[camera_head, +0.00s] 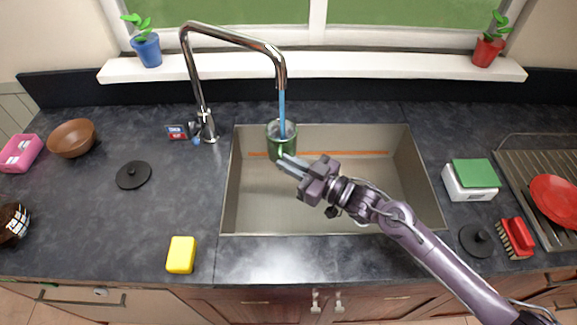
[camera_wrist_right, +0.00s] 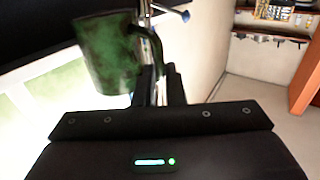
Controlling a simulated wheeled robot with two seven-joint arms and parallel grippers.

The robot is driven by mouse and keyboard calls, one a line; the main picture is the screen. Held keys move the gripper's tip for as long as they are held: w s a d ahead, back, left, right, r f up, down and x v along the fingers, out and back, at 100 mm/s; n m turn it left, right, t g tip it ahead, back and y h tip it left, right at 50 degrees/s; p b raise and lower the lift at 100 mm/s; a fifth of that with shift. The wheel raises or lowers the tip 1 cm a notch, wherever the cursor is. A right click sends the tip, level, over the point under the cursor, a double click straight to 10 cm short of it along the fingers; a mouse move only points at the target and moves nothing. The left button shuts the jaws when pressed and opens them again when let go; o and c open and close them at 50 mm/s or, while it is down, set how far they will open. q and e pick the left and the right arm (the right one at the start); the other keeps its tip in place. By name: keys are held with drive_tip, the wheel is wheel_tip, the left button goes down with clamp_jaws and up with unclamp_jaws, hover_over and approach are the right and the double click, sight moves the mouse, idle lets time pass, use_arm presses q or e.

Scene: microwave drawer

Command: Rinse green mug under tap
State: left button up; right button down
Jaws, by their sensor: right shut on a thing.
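The green mug (camera_head: 283,151) is upright over the back left part of the sink (camera_head: 330,215), under the end of the tap (camera_head: 250,42). A blue stream of water (camera_head: 282,108) runs from the spout down into the mug. My right gripper (camera_head: 286,162) is shut on the mug at its near side. In the right wrist view the mug (camera_wrist_right: 105,55) has dark blotches, and its handle is at the gripper fingers (camera_wrist_right: 160,85). My left gripper does not show.
A yellow sponge (camera_head: 181,255) lies on the counter in front left of the sink. A black lid (camera_head: 133,175) and a brown bowl (camera_head: 72,138) are at left. A drying rack (camera_head: 540,165) with a red plate (camera_head: 556,200) is at right. Potted plants stand on the sill.

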drive_tip(key=shift+d+r, duration=0.15)
drive_tip(key=shift+d, duration=0.05)
idle(0.4)
drive_tip(key=shift+s+d, duration=0.2)
drive_tip(key=shift+d, duration=0.15)
drive_tip(key=shift+a, duration=0.15)
drive_tip(key=shift+w+a, duration=0.2)
drive_tip(key=shift+a, duration=0.25)
drive_tip(key=s+a+p, duration=0.2)
drive_tip(key=s+p, duration=0.1)
drive_tip(key=s, duration=0.4)
drive_tip(key=shift+s+a+p, duration=0.3)
drive_tip(key=shift+p, duration=0.05)
idle(0.3)
